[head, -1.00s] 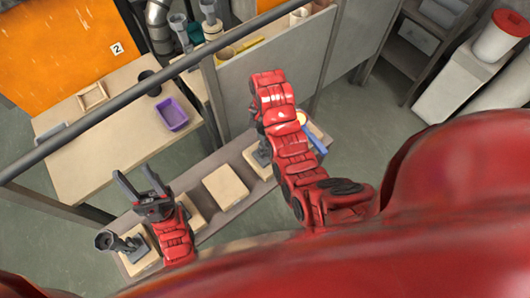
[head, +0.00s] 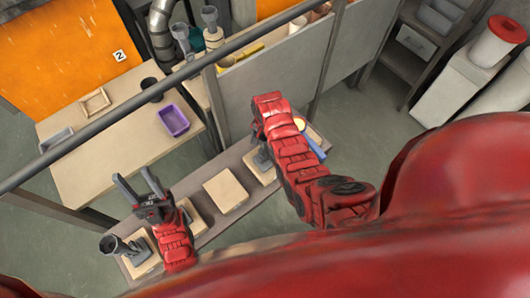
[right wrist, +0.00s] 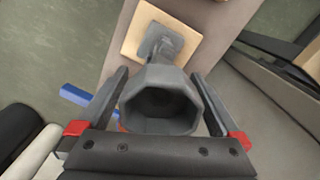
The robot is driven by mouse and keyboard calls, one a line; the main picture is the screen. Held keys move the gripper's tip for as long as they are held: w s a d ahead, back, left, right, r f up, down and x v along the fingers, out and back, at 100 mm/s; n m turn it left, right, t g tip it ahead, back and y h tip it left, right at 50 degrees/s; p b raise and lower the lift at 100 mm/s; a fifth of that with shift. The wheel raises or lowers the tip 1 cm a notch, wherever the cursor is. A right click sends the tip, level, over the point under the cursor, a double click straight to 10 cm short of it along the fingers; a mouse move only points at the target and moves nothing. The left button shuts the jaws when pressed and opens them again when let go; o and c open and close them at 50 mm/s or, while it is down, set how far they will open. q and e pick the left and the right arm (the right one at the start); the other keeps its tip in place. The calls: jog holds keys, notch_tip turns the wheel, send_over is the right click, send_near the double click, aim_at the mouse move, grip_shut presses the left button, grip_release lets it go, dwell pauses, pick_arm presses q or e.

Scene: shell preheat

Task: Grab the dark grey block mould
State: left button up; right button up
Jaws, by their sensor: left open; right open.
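A dark grey, hollow, octagonal mould (right wrist: 160,104) on a stem shows in the right wrist view, with its open mouth toward the camera. Its grey foot (right wrist: 160,45) is over a pale wooden square. The fingers of my right gripper (right wrist: 165,100) are open, one on each side of the mould; contact is not clear. A similar grey piece (head: 112,246) leans on a wooden square at the lower left. My left gripper (head: 134,180) is open and empty, above the bench near that piece.
The narrow bench (head: 238,158) carries several pale wooden squares (head: 226,191). A blue-handled tool (head: 314,146) lies near the right arm. A grey rail and panel (head: 270,85) stand behind the bench. A table (head: 90,175) holds a purple tray (head: 173,121).

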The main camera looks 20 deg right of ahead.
jog(key=shift+c, duration=0.3)
grip_shut()
